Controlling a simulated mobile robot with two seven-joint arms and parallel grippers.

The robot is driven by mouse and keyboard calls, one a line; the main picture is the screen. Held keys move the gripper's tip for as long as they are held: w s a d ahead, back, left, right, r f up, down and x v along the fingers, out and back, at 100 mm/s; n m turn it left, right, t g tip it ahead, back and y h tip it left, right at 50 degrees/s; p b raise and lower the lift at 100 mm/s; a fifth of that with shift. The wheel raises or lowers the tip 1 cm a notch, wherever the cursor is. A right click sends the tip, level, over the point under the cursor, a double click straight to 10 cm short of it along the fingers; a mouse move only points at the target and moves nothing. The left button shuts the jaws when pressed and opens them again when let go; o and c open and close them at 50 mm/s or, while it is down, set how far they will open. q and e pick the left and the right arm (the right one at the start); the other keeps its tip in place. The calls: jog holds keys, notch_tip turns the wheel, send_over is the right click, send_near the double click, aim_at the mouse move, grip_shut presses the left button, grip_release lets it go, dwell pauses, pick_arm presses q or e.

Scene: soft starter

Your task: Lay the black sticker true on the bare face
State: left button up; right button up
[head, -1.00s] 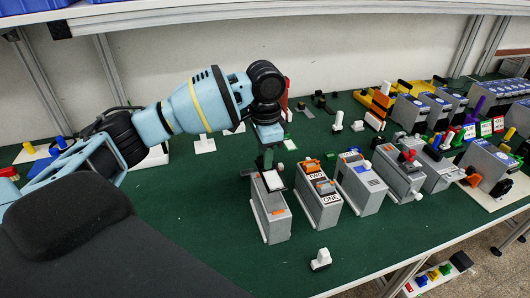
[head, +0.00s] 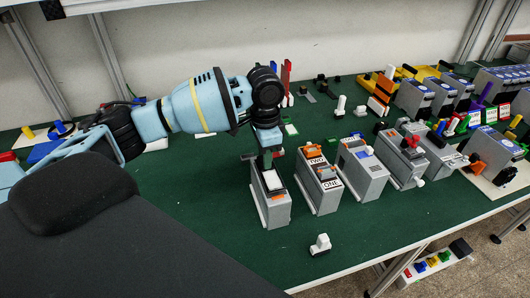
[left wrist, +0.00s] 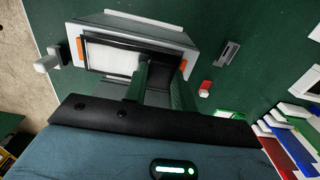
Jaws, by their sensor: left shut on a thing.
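The nearest grey box (head: 272,210), leftmost of the front row, stands upright under my left gripper (head: 267,165). A black-edged plate with a white middle (head: 274,180) lies at or just over its top; I cannot tell whether it touches. In the left wrist view my left gripper (left wrist: 158,92) is shut on the black sticker (left wrist: 160,60) at its right part. The sticker's black edge frames a white panel (left wrist: 108,58) between orange tabs (left wrist: 80,48) on the box (left wrist: 135,24). The sticker looks roughly parallel to the box's long sides. My right gripper is not in view.
A small white block with a black top (head: 320,244) stands in front. The green table (head: 190,205) is clear to the left.

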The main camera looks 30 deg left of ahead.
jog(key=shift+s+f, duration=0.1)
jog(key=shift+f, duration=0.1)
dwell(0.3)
pick_arm(q)
jog(key=shift+f, duration=0.6)
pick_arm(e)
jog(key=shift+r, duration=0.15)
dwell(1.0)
pick_arm(q)
jog(key=o, duration=1.6)
jog(key=shift+r+p, duration=0.4)
jog(key=shift+r, duration=3.15)
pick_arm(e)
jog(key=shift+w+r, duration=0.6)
